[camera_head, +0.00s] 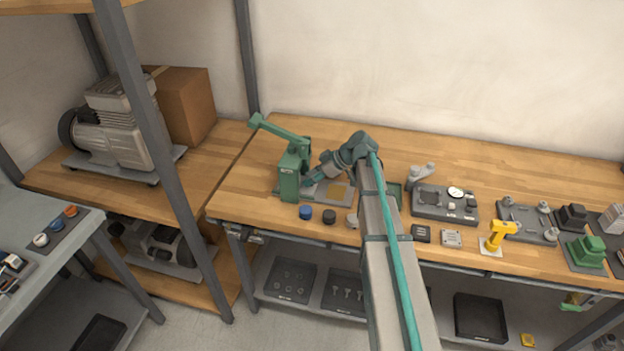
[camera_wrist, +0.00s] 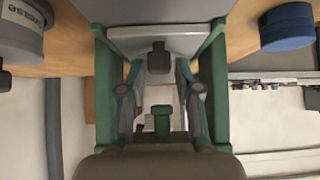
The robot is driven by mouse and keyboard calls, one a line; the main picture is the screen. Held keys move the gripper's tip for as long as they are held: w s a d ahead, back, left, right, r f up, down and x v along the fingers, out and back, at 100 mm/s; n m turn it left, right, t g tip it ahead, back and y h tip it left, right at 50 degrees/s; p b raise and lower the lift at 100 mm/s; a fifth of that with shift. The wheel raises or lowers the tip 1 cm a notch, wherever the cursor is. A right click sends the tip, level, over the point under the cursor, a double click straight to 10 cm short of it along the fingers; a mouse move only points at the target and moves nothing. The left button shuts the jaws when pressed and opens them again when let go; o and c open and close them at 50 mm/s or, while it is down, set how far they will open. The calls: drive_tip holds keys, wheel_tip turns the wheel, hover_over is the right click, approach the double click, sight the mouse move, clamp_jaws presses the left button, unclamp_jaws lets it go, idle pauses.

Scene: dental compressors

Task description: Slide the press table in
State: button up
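The green press (camera_head: 290,175) stands on the left part of the wooden bench, with its lever raised toward the upper left. A flat grey press table (camera_head: 318,193) with a yellowish patch lies at its right side, partly hidden by my arm. My gripper (camera_head: 313,180) is low beside the press, near this table. In the wrist view, my gripper (camera_wrist: 158,55) has its two green-edged fingers spread apart. A small black knob (camera_wrist: 158,60) on a grey surface (camera_wrist: 160,38) shows between them, with gaps on both sides. I cannot tell whether any finger touches the table.
A blue round piece (camera_head: 306,212) and a black one (camera_head: 329,216) stand near the bench's front edge. A grease tin (camera_wrist: 22,38) shows in the wrist view. A grey fixture (camera_head: 445,205) and a yellow tool (camera_head: 497,236) stand to the right. The bench's back strip is clear.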

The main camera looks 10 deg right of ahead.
drive_tip(key=shift+o, duration=0.7)
drive_tip(key=shift+d, duration=0.15)
drive_tip(key=v, duration=1.2)
